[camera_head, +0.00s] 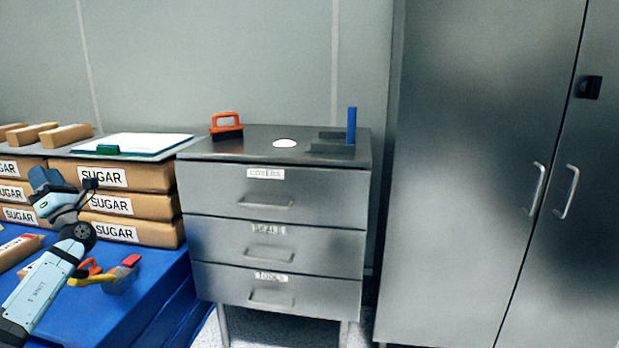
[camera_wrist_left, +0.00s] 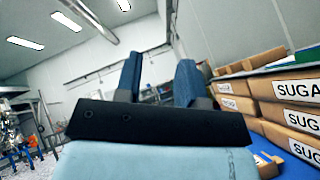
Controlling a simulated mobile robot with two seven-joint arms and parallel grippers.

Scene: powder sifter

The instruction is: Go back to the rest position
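My left gripper (camera_head: 40,193) is raised in front of the sugar bags at the left of the head view. In the left wrist view its two blue fingers (camera_wrist_left: 158,72) point up with a clear gap between them. The gripper is open and nothing is between the fingers. My right gripper is in neither view.
Stacked sugar bags (camera_head: 133,177) stand on a blue table (camera_head: 160,291), with a clipboard (camera_head: 150,140) on top. A yellow and red tool (camera_head: 110,277) lies at the table's front. A steel drawer cabinet (camera_head: 275,217) and a tall cupboard (camera_head: 470,170) stand to the right.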

